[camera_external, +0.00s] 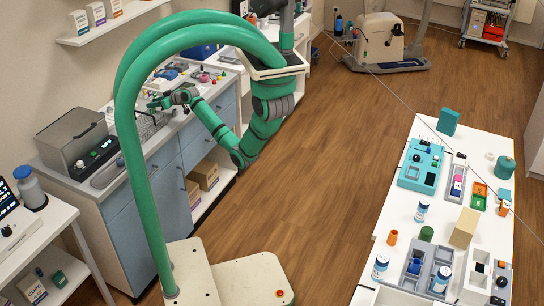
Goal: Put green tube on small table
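My gripper (157,101) is at the end of my green arm, over the left counter near a grey rack. It is small and partly dark here, so its finger opening and any held thing cannot be made out. A short green cylinder (427,233) stands on the long white table at right, far from my gripper. I cannot tell whether it is the green tube; no other clear tube shows.
A grey machine (78,142) stands on the blue-fronted counter left of my gripper, with small items farther back. The long white table (488,238) holds trays, bottles and blocks. Wooden floor (330,190) lies open between counter and table. Wheeled equipment (380,45) stands at the back.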

